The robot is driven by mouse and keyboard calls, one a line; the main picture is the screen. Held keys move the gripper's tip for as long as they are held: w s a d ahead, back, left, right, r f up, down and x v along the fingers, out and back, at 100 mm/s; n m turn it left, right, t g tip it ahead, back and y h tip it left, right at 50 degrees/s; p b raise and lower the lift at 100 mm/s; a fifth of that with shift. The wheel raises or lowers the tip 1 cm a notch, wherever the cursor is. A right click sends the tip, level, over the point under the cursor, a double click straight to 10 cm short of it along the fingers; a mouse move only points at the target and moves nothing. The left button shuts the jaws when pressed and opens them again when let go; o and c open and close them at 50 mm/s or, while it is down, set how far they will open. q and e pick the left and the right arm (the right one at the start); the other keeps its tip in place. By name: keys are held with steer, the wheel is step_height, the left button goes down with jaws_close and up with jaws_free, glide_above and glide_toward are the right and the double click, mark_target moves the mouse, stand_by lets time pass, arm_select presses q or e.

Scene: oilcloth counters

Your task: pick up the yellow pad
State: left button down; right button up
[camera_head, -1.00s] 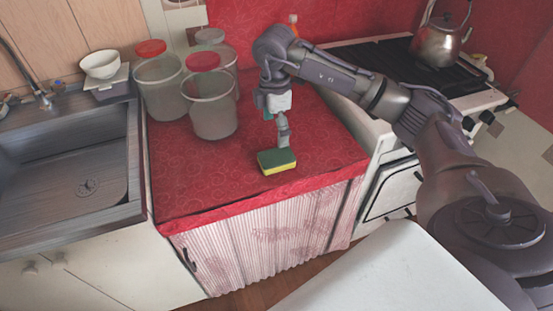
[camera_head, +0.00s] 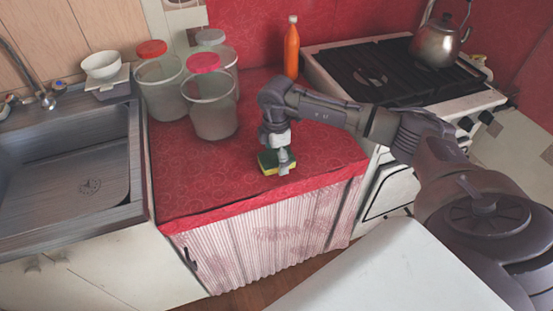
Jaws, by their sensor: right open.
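The yellow pad (camera_head: 268,164), yellow with a dark green top, lies flat on the red oilcloth counter (camera_head: 200,180) near its front edge. My right gripper (camera_head: 283,168) points down right at the pad, with its fingers over the pad's right part. It is open, and its near finger hides some of the pad. I cannot tell whether a finger touches it. My left gripper is not in view.
Several clear jars (camera_head: 213,110) with red and grey lids stand at the back left of the counter. An orange bottle (camera_head: 291,48) stands at the back. A stove with a kettle (camera_head: 437,42) is on the right, a sink (camera_head: 70,165) on the left.

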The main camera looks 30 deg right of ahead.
steer(key=c, duration=0.8)
steer(key=shift+r, duration=0.1)
steer(key=r, duration=0.2)
steer(key=d+r, duration=0.1)
steer(key=r, duration=0.1)
steer(key=shift+r+b, duration=0.15)
steer(key=shift+b, duration=0.2)
steer(key=s+d+r+b, duration=0.1)
steer(key=d+r, duration=0.5)
steer(key=d, duration=0.4)
steer(key=shift+s+d+r, duration=0.25)
steer(key=shift+d+r, duration=0.05)
steer(key=shift+d, duration=0.05)
